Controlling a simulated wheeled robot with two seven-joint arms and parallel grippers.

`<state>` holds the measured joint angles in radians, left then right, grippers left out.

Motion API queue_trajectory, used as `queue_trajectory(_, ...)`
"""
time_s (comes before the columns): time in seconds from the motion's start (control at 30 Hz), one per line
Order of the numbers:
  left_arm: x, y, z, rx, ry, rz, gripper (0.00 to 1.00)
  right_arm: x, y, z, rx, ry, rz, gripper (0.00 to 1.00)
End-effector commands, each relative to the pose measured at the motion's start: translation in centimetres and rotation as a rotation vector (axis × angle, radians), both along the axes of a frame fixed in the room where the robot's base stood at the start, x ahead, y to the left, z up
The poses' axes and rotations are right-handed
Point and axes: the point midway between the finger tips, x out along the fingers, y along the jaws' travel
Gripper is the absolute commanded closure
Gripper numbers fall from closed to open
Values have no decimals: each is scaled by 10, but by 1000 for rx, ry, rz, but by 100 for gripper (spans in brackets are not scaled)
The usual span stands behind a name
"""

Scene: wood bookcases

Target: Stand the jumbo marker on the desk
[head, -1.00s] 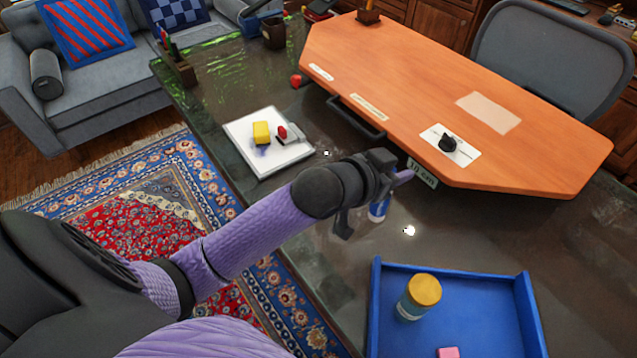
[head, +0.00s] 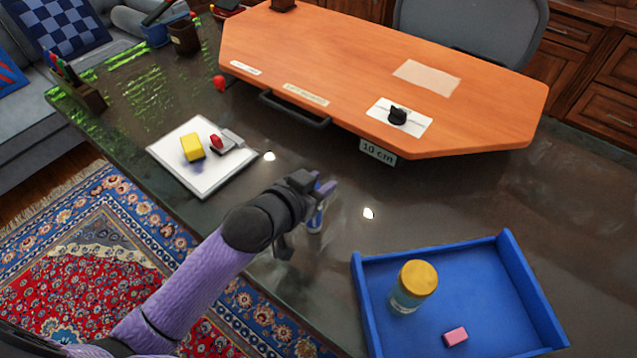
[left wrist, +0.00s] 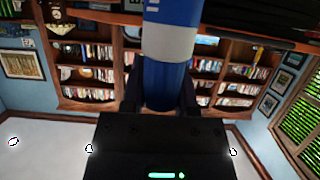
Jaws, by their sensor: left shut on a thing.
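The jumbo marker (head: 315,219) is blue with a pale silver band. In the head view only a short part of it shows beside my left gripper (head: 308,187), over the dark desk (head: 330,250). In the left wrist view the marker (left wrist: 172,14) runs up from between the two dark fingers of the left gripper (left wrist: 161,92), which is shut on it. The marker looks roughly upright in the head view. I cannot tell whether its lower end touches the desk. My right gripper is not in view.
A blue tray (head: 520,292) at front right holds a yellow-lidded jar (head: 412,287) and a pink block (head: 455,336). A white board (head: 200,181) with a yellow block (head: 192,147) lies left. An orange raised board (head: 320,60) with a "10 cm" label spans the back. Desk around the gripper is clear.

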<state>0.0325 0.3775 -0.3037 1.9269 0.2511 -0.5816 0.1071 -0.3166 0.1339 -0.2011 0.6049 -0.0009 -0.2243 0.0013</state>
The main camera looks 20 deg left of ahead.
Motion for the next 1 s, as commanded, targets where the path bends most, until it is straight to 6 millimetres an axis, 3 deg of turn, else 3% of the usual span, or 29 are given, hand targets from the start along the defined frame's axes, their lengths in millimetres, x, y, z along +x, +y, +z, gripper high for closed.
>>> queue_trajectory(0.07,0,0,-3,0,1,0,100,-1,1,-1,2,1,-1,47)
queue_trajectory(0.1,0,0,-3,0,1,0,59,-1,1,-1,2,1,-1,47)
queue_trajectory(0.27,0,0,-2,0,1,0,28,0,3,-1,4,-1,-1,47)
queue_trajectory(0.6,-3,1,3,1,0,0,28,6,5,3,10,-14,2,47)
queue_trajectory(1.0,-86,31,41,2,4,-1,28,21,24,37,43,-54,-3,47)
